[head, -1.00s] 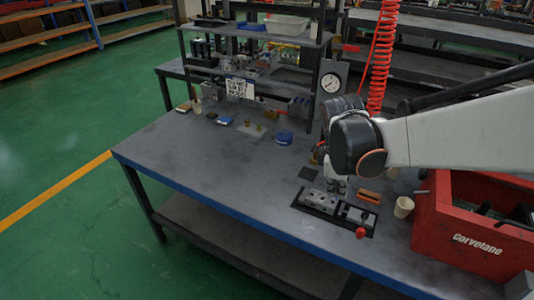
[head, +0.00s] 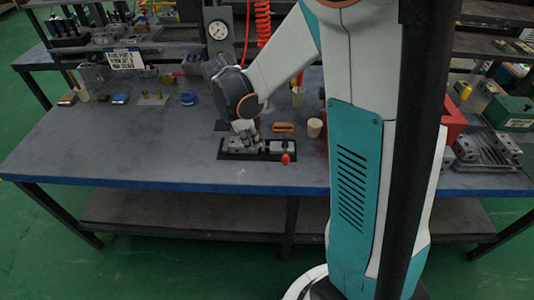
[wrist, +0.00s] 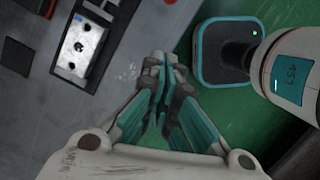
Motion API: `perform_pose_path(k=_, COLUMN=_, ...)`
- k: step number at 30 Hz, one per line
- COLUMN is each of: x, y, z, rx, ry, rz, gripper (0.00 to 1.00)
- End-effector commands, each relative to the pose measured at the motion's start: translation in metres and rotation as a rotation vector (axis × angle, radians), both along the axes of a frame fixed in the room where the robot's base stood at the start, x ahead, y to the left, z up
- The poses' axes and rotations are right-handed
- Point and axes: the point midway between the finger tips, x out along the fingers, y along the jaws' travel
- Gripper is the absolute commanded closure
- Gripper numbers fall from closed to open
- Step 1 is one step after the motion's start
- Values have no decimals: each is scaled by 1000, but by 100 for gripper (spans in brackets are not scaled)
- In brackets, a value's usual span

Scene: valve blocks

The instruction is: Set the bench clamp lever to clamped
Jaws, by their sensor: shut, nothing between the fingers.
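The bench clamp stands in a dark tray (head: 228,156) near the front edge of the bench. The red knob of its lever (head: 285,158) shows at the tray's right front corner. In the wrist view a pale metal block with holes (wrist: 82,42) lies in the dark tray at upper left; only a sliver of red shows at the top edge, and I cannot tell whether it is the knob. My gripper (head: 243,127) is above the left part of the tray. Its fingers (wrist: 160,85) are together and empty in the wrist view. They partly hide the clamp from the head.
An orange-brown block (head: 283,127) and a beige cup (head: 314,127) stand behind the tray. A gauge on a panel (head: 218,32) stands at the back. A red crate (head: 452,118) is partly hidden by my column.

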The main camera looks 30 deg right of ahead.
Motion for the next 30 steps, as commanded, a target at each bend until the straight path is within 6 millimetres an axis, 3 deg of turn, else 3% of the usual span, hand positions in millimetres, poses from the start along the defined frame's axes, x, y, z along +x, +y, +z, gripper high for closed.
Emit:
perform_pose_path(k=5, x=-1, y=-5, z=-23, rx=0, ry=0, rz=-1, gripper=100)
perform_pose_path(k=17, x=-7, y=-23, z=-99, rx=0, ry=0, rz=-2, gripper=100)
perform_pose_path(k=24, x=-15, y=-53, z=-96, rx=0, ry=-1, rz=-3, gripper=100)
perform_pose_path(k=30, x=-18, y=-61, z=-95, rx=0, ry=0, rz=-1, gripper=100)
